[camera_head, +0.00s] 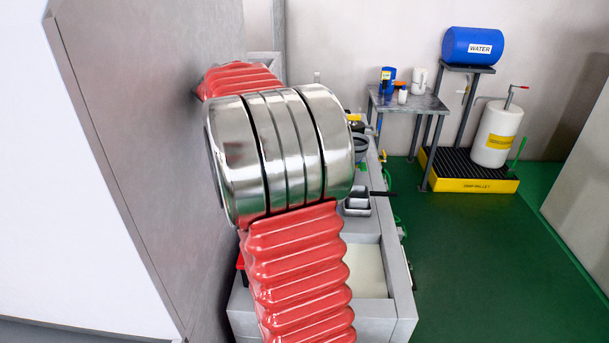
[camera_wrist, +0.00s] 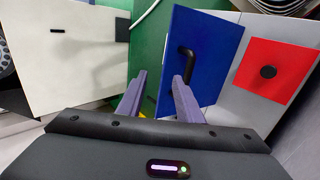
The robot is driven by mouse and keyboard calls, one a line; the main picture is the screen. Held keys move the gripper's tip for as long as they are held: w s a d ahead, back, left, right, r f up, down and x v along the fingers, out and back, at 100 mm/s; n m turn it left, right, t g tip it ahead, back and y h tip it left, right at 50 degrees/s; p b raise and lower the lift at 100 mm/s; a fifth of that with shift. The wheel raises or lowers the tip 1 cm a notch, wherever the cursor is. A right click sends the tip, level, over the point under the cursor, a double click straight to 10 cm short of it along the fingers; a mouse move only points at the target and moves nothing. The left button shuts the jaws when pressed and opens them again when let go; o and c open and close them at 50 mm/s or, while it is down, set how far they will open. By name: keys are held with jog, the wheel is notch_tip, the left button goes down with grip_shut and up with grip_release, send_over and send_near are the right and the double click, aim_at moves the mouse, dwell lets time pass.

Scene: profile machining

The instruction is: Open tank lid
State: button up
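In the wrist view, a blue panel (camera_wrist: 207,45) with a black bar handle (camera_wrist: 187,62) stands tilted just ahead of my gripper (camera_wrist: 159,76). To the left is a cream-white panel (camera_wrist: 70,65) with a small black handle (camera_wrist: 57,31). I cannot tell for sure which is the tank lid. My gripper's two purple-grey fingers are apart with nothing visible between them. The right fingertip overlaps the handle's lower end; contact cannot be told. The gripper is hidden in the head view.
In the head view, a grey trough (camera_head: 402,290) with pale contents stands below my arm. A grey wall panel (camera_head: 150,110) is close on the left. A table (camera_head: 405,101), a white drum (camera_head: 496,132) and a blue water barrel (camera_head: 472,46) stand behind. The green floor (camera_head: 480,260) is clear.

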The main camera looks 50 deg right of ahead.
jog(key=shift+c, duration=0.6)
jog(key=shift+f, duration=0.15)
jog(key=shift+c, duration=0.7)
jog(key=shift+w+a+f, duration=0.1)
jog(key=shift+w+f, duration=0.1)
jog(key=shift+f, duration=0.15)
jog(key=shift+c, duration=0.7)
jog(key=a+f+n+t, duration=0.1)
jog(key=w+a+f+n+t, duration=0.1)
jog(key=a, duration=0.1)
jog(key=w+a+f+n, duration=0.1)
jog(key=f, duration=0.1)
jog(key=shift+a+f+t+y, duration=0.1)
jog(key=shift+a+t+y, duration=0.05)
jog(key=shift+t+y, duration=0.2)
grip_shut()
jog(key=s+a+n+t+y, duration=0.1)
jog(key=a+n+t, duration=0.1)
jog(key=a, duration=0.9)
jog(key=s+a+f+n+t+y, duration=0.1)
jog(key=a+t, duration=0.4)
jog(key=a, duration=0.6)
jog(key=s+a+n+t+y, duration=0.2)
jog(key=a+n, duration=0.3)
jog(key=a, duration=0.6)
jog(key=shift+s+a+f+t, duration=0.15)
jog(key=shift+s+a+t, duration=0.1)
jog(key=shift+s+t, duration=0.45)
